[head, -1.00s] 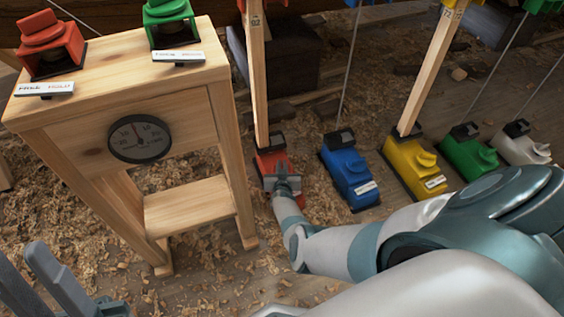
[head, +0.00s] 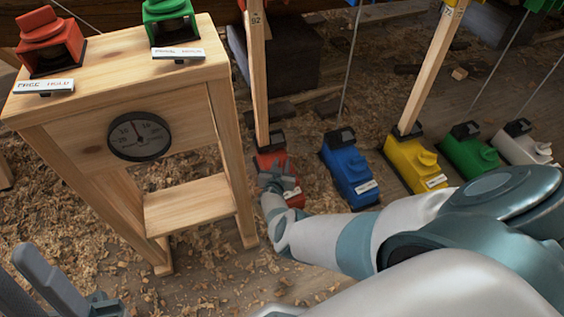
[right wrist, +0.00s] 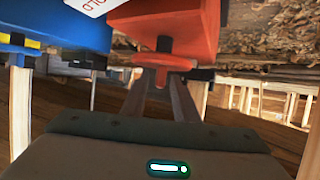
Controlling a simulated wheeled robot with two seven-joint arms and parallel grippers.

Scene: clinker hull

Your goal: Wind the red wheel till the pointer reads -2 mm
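The red box (head: 268,158) stands on the floor at the foot of a wooden post. Its red wheel (right wrist: 165,62) shows in the right wrist view, with a bar pointing towards me. My right gripper (head: 280,180) is at the front of this box. My left gripper (head: 58,285) is open and empty at lower left.
Blue (head: 350,170), yellow (head: 413,165), green (head: 468,150) and white (head: 522,145) boxes stand in a row to the right. The wooden stand (head: 110,75) bears a red (head: 48,40) and a green block (head: 170,20). Wood shavings cover the floor.

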